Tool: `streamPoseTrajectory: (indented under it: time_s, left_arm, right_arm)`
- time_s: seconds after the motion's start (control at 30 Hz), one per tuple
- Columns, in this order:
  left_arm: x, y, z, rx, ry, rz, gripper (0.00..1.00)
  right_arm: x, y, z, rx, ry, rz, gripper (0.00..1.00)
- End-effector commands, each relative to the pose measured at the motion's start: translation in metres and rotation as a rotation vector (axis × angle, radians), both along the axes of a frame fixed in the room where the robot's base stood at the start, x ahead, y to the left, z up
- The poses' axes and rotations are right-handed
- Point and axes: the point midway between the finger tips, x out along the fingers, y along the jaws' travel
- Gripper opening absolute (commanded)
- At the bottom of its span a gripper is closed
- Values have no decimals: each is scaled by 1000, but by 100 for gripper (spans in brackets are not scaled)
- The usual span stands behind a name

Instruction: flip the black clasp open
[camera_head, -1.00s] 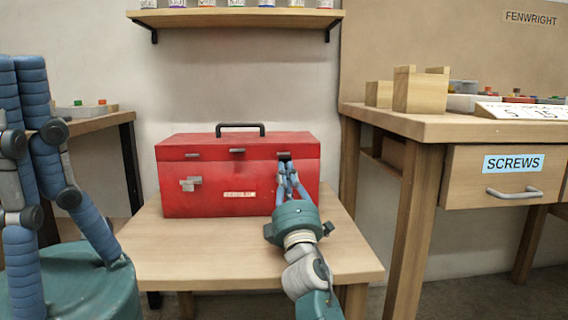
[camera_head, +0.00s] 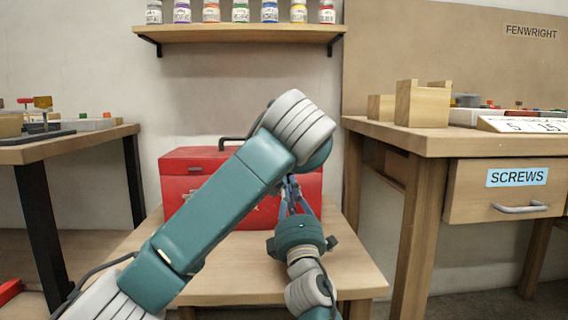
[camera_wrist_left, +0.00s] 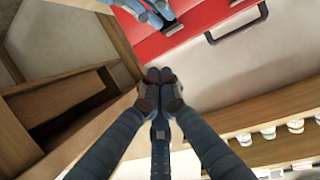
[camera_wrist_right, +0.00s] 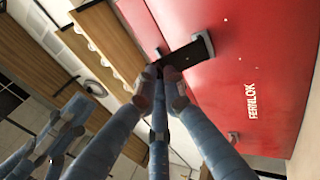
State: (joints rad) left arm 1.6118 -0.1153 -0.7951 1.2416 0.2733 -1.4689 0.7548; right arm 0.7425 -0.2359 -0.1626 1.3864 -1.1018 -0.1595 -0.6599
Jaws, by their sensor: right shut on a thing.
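The red toolbox (camera_head: 190,170) stands on the low wooden table, partly hidden behind my left arm in the head view. The black clasp (camera_wrist_right: 188,54) shows in the right wrist view, a dark plate beside a grey mount on the box's red face. My right gripper (camera_wrist_right: 160,78) is shut on the clasp's near end; in the head view it (camera_head: 290,192) is at the box's front right. My left gripper (camera_wrist_left: 160,77) has its fingertips together and empty, near the box and my right fingers. In the head view my left arm hides it.
A black carry handle (camera_wrist_left: 234,22) is on the lid. A shelf (camera_head: 240,34) with several jars hangs above. A workbench (camera_head: 430,126) with a drawer (camera_head: 512,190) stands at right, another bench (camera_head: 70,145) at left. My two arms are close together before the box.

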Motion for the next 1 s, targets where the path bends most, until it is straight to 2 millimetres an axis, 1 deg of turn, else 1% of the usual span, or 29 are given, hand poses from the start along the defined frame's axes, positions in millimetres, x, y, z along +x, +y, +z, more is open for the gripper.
streamPoseTrajectory:
  time_s: [0.03, 0.1, 0.23, 0.37, 0.6, 0.7, 0.83, 1.0]
  left_arm:
    - [0, 11, 2, 11, 27, 52, 0]
    - [-1, 23, 1, 18, 56, 105, 0]
    - [2, 33, -2, 25, 83, 150, 0]
    - [17, 34, -9, 25, 87, 154, 0]
    - [59, 34, -26, 25, 86, 153, 0]
    - [72, 34, -31, 25, 84, 152, 0]
    - [83, 33, -35, 25, 84, 150, 0]
    - [89, 33, -38, 24, 83, 149, 0]
  right_arm:
    - [0, 0, -1, 0, 2, -1, 0]
    - [0, 0, -1, 0, 2, -1, 0]
    - [0, 0, -1, 0, 2, -1, 0]
    - [0, 0, -1, 0, 1, -1, 0]
    - [0, 0, -1, 0, 1, -1, 0]
    - [0, 0, -1, 0, 1, -1, 0]
    - [0, 0, -1, 0, 1, -1, 0]
    - [0, 0, -1, 0, 1, -1, 0]
